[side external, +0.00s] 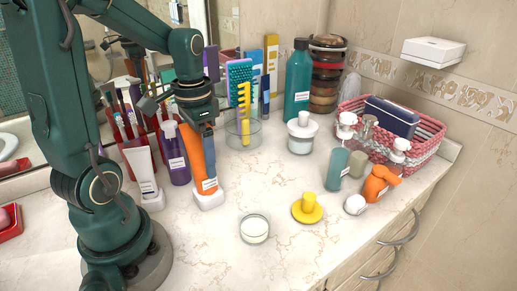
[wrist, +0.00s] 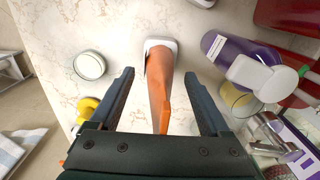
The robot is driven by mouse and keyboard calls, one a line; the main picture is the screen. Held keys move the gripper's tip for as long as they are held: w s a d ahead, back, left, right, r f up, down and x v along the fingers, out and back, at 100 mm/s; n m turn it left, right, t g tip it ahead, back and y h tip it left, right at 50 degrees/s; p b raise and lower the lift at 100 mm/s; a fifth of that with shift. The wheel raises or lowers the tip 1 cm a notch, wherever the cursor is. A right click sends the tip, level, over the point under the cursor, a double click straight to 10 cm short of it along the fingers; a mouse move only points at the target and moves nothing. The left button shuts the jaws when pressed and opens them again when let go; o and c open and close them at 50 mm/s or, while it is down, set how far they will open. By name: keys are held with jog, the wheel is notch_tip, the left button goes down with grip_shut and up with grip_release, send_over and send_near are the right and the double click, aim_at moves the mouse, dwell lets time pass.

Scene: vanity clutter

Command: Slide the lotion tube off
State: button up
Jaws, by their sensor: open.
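The orange lotion tube (side external: 202,165) stands on its white cap (side external: 208,199) on the marble counter, near the counter's middle left. My gripper (side external: 205,135) reaches down over the tube's upper part. In the wrist view the tube (wrist: 159,80) lies between the two open fingers of my gripper (wrist: 159,73), with a gap on each side. The tube's top end lies close to the gripper's body. A second tube, white (side external: 142,172), stands on its cap to the left.
A purple bottle (side external: 177,160) stands close beside the orange tube. A small round jar (side external: 254,228) and a yellow item (side external: 307,208) stand to the right in front. A glass holder with a comb (side external: 243,130) is behind. Counter between tube and jar is clear.

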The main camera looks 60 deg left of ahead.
aim_at(199, 138)
jog(key=shift+f, duration=0.25)
jog(key=c, duration=0.9)
jog(key=shift+r, duration=2.3)
